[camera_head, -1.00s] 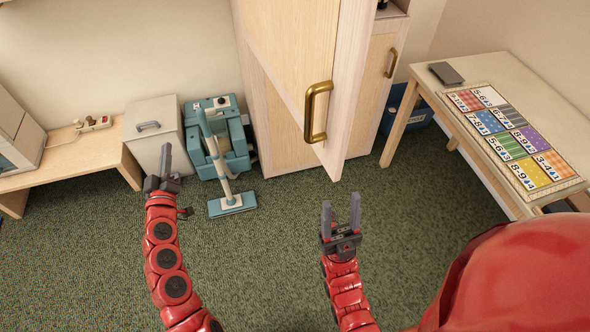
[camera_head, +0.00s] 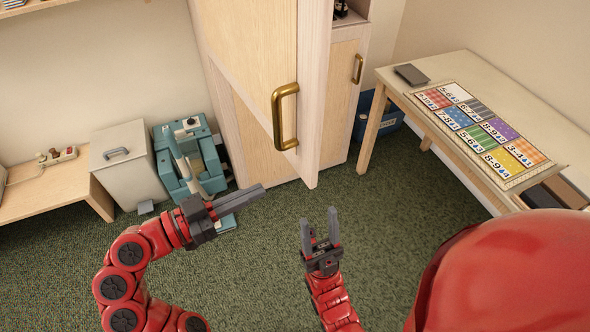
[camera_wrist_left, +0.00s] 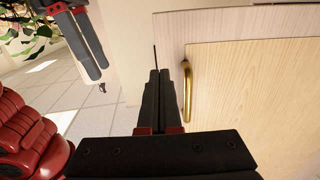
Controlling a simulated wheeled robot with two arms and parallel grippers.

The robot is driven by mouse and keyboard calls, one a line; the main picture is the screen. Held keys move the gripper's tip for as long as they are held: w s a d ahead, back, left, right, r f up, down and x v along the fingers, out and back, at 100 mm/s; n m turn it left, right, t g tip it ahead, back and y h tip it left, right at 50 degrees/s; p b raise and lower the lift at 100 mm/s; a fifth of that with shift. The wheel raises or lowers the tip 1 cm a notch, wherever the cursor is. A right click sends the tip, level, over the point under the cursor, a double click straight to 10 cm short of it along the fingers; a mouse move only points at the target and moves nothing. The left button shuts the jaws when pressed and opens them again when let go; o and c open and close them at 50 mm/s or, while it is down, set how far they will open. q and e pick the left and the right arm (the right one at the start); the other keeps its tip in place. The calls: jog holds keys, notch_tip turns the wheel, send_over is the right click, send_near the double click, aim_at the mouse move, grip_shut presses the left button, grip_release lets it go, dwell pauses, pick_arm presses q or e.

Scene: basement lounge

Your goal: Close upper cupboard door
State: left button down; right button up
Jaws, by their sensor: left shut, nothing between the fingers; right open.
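The upper cupboard door (camera_head: 250,70) is pale wood with a brass handle (camera_head: 284,117). It stands swung open, its free edge toward me, in the upper middle of the head view. My left gripper (camera_head: 262,188) is shut and empty, pointing right, below and left of the handle. In the left wrist view the door (camera_wrist_left: 260,90) fills the right side, with its brass handle (camera_wrist_left: 187,92) just right of the closed fingers (camera_wrist_left: 159,75); I cannot tell whether they touch the door. My right gripper (camera_head: 320,225) is open and empty, lower and further right.
The cupboard (camera_head: 342,90) has an open shelf at its top and a lower door with a brass handle. A teal floor cleaner (camera_head: 190,160) and a pale cabinet (camera_head: 125,165) stand left. A table (camera_head: 440,62) with a colourful card sheet is right.

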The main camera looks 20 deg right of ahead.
aim_at(309, 167)
pick_arm(q)
jog(key=d, duration=0.3)
jog(key=w+d+p, duration=0.1)
jog(key=d, duration=0.2)
jog(key=d+p, duration=0.1)
jog(key=d, duration=0.2)
jog(key=shift+w+r, duration=0.1)
jog(key=shift+w, duration=0.15)
jog(key=shift+w+d, duration=0.1)
jog(key=shift+d, duration=0.25)
